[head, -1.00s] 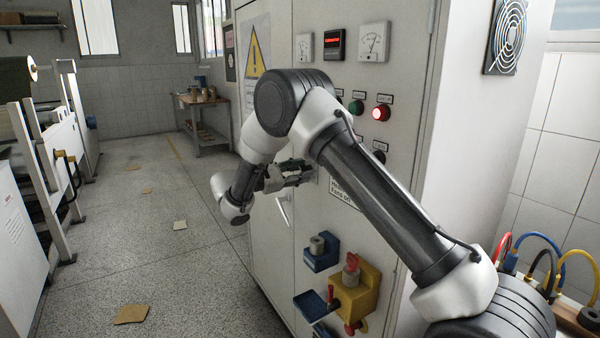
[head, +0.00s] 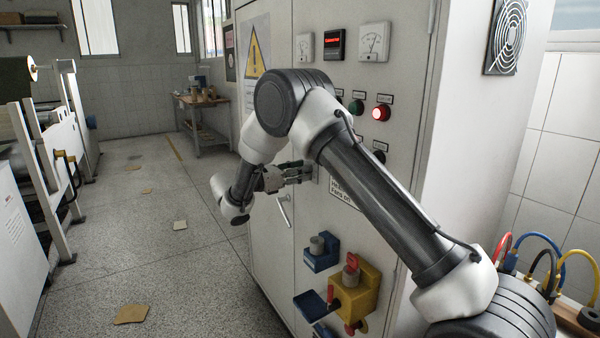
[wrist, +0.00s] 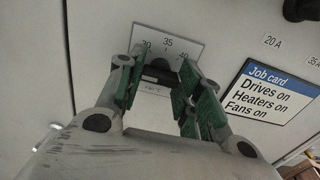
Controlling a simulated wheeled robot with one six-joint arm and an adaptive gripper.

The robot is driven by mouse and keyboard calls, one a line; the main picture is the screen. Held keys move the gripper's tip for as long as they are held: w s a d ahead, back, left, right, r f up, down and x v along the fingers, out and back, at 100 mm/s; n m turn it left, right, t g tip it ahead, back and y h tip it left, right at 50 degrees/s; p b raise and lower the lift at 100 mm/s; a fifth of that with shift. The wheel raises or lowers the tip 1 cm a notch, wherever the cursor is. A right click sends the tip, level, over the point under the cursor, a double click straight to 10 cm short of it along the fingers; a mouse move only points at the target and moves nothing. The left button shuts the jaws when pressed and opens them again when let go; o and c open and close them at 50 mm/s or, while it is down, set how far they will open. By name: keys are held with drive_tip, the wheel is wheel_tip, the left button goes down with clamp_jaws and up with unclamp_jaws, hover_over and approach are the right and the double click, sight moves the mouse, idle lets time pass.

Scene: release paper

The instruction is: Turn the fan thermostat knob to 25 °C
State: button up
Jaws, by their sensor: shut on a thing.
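The dark fan thermostat knob (wrist: 160,71) sits on a pale scale plate (wrist: 176,42) on the cabinet front in the wrist view. My gripper (wrist: 162,80) is shut on the knob, one finger on each side. In the head view my gripper (head: 300,173) reaches the cabinet front, and the arm and fingers hide the knob.
A job card (wrist: 272,91) is right of the knob. The grey cabinet (head: 410,90) carries meters, a lit red lamp (head: 380,113) and a green button (head: 356,107). A door handle (head: 284,211) and a yellow switch box (head: 355,290) are below.

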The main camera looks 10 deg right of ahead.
drive_tip(key=shift+f, duration=0.1)
drive_tip(key=o, duration=1)
drive_tip(key=v, duration=1.2)
drive_tip(key=shift+a, duration=0.1)
